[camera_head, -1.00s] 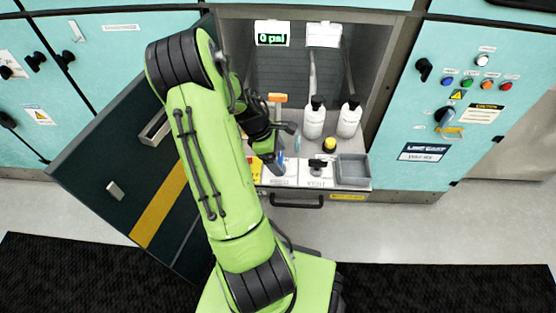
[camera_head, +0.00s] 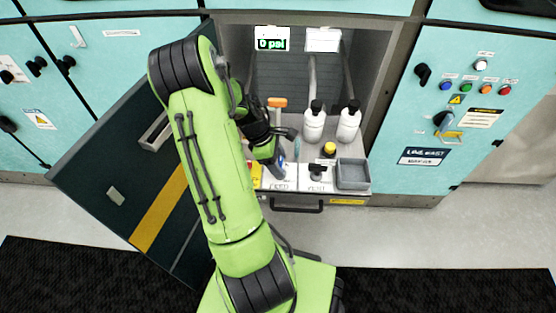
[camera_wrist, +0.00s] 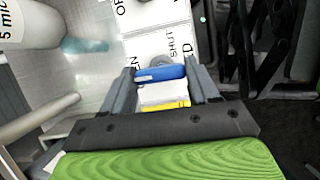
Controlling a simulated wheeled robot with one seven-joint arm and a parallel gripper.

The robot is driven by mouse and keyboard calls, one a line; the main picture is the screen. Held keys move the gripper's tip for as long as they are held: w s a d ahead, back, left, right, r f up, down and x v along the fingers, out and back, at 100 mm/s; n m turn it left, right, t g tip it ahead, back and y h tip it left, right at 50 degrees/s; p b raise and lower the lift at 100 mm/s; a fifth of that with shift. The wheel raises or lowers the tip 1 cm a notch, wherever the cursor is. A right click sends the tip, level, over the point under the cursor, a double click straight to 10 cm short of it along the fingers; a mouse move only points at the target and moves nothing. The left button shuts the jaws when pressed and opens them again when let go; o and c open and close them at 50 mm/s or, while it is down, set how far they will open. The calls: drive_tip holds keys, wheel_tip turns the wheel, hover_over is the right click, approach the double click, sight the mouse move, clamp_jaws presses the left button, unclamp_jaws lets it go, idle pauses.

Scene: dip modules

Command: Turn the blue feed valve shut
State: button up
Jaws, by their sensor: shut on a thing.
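The blue feed valve (camera_wrist: 160,73) has a blue bar handle above a grey round hub on a white label plate (camera_wrist: 160,38). The plate shows the word SHUT and part of OPEN. In the wrist view my gripper (camera_wrist: 160,75) has one finger at each end of the blue handle and is shut on it. The handle lies straight across between the fingers. In the head view only a little blue (camera_head: 281,166) shows beside my gripper (camera_head: 274,158), and my arm hides much of the valve. The handle's exact angle against the label marks is unclear.
Right of the feed valve stand a black vent valve (camera_head: 317,171), a yellow-topped item (camera_head: 329,149) and a grey bin (camera_head: 352,173). Two white bottles (camera_head: 315,124) and an orange-topped item (camera_head: 278,102) stand behind. A display (camera_head: 272,39) reads 0 psi. An open dark door (camera_head: 125,165) is at left.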

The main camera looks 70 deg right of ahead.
drive_tip(key=m, duration=0.2)
drive_tip(key=m+y+p, duration=0.1)
drive_tip(key=shift+d+r+m+y+p, duration=0.1)
drive_tip(key=shift+d+m+y+p, duration=0.05)
drive_tip(key=shift+m+y+p, duration=0.2)
drive_tip(key=m, duration=0.2)
drive_tip(key=m+y, duration=0.1)
drive_tip(key=m, duration=0.1)
drive_tip(key=shift+s+d+m+y+p, duration=0.1)
drive_tip(key=shift+m+y+p, duration=0.15)
drive_tip(key=shift+p, duration=0.15)
drive_tip(key=m+t, duration=0.1)
drive_tip(key=m, duration=0.1)
drive_tip(key=m+y, duration=0.1)
drive_tip(key=m, duration=0.1)
drive_tip(key=shift+d+m+t, duration=0.1)
drive_tip(key=shift+m+t, duration=0.2)
drive_tip(key=shift+t, duration=0.1)
drive_tip(key=shift+s+m+t+y+p, duration=0.1)
drive_tip(key=shift+m+t+y+p, duration=0.25)
drive_tip(key=shift+m, duration=0.8)
drive_tip(key=shift+s+m+t+y+p, duration=0.15)
drive_tip(key=shift+m+t, duration=0.3)
drive_tip(key=shift+m, duration=0.7)
drive_tip(key=shift+w, duration=0.1)
drive_tip(key=o, duration=1.1)
drive_tip(key=shift+c, duration=0.2)
